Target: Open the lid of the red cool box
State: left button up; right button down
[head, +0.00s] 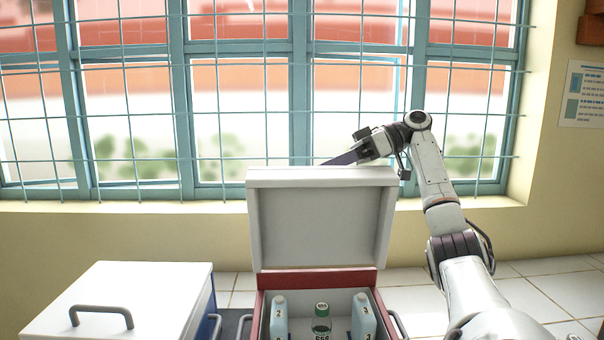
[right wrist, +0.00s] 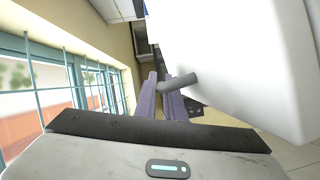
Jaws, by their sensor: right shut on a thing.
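The red cool box (head: 262,312) stands at the lower middle of the head view, and its front is cut off by the frame's edge. Its white lid (head: 318,222) stands raised, about upright, at the back of the box, with its inner side facing me. My right gripper (head: 340,159) is at the lid's top edge, partly hidden behind it. In the right wrist view, my right gripper's purple fingers (right wrist: 166,98) are shut on the lid's grey handle (right wrist: 180,82), beside the white lid (right wrist: 240,60). My left gripper is not in view.
Inside the box are two pale bottles (head: 278,317) (head: 363,316) and a green-capped bottle (head: 321,320). A closed white-lidded blue box (head: 150,295) stands to the left. A barred window (head: 290,100) and wall are close behind. Tiled floor shows at the right.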

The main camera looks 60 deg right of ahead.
jog(key=shift+f, duration=0.1)
dwell(0.3)
jog(key=c, duration=2.1)
grip_release()
jog(key=shift+d, duration=0.1)
jog(key=p+v, duration=0.2)
jog(key=v, duration=0.8)
jog(key=shift+d, duration=0.1)
